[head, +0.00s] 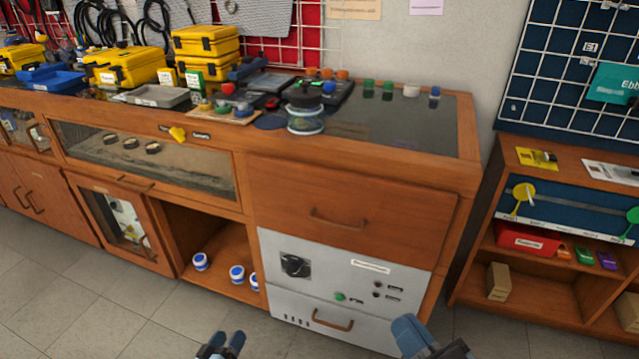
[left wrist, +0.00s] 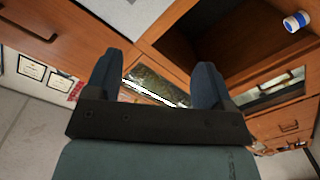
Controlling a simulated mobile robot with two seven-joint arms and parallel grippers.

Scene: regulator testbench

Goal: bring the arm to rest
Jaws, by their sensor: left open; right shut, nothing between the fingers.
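My left gripper (head: 226,340) is at the bottom edge of the head view, in front of the wooden bench and low above the floor. In the left wrist view its two blue fingers (left wrist: 157,68) stand apart with nothing between them. My right gripper (head: 408,326) is at the bottom, further right, in front of the grey panel. Its fingers are together and hold nothing. Both grippers appear apart from the furniture. Most of both arms is out of view.
The wooden bench (head: 345,182) carries yellow cases (head: 130,68), a glass jar (head: 305,118) and small parts. A grey panel (head: 345,262) has a knob and a drawer. Blue-and-white jars (head: 237,273) stand on the open shelf. A second shelf unit (head: 478,240) is right. Tiled floor (head: 120,315) is clear.

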